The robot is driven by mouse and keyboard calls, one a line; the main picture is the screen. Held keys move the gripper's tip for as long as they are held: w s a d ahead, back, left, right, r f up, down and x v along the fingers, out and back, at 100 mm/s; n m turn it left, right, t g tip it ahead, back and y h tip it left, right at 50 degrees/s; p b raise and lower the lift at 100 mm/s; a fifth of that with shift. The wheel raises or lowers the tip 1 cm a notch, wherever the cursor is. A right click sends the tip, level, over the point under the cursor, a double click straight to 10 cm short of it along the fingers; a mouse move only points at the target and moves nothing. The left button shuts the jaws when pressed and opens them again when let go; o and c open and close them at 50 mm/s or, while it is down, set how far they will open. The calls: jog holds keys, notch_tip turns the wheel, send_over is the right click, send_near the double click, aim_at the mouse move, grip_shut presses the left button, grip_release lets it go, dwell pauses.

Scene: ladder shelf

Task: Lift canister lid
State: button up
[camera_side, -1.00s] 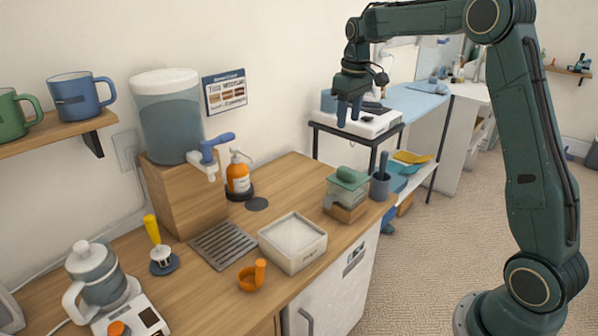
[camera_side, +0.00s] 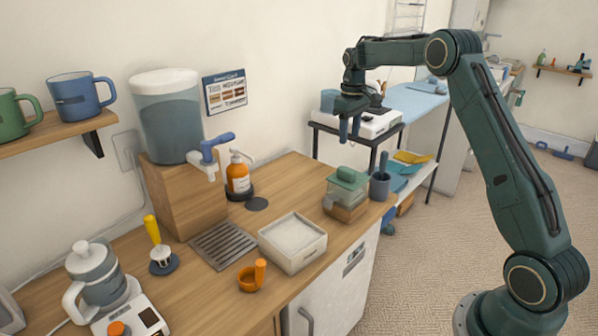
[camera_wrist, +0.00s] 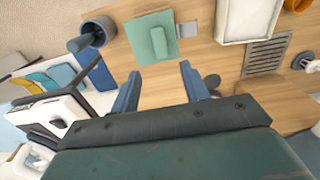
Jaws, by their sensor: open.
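A clear square canister (camera_side: 345,201) with a brownish content stands near the right end of the wooden counter. Its green lid (camera_side: 347,178) with a raised handle sits on top. In the wrist view the lid (camera_wrist: 152,38) shows from above, beyond my fingertips. My gripper (camera_side: 350,132) hangs above the canister, pointing down, its fingers clear of the lid. In the wrist view my gripper (camera_wrist: 158,80) has its two blue fingers spread apart with nothing between them.
A dark cup with a grey stick (camera_side: 380,184) stands right beside the canister. A white square bin (camera_side: 292,243) is to the left, with an orange scoop (camera_side: 252,276) in front. A dispenser (camera_side: 168,115) and an orange pump bottle (camera_side: 238,175) stand behind. A white device (camera_side: 372,124) is on a rack behind my gripper.

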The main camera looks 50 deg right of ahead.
aim_at(346, 170)
notch_tip(346, 170, down, 13)
jog(key=shift+r, duration=0.1)
dwell(0.5)
grip_shut()
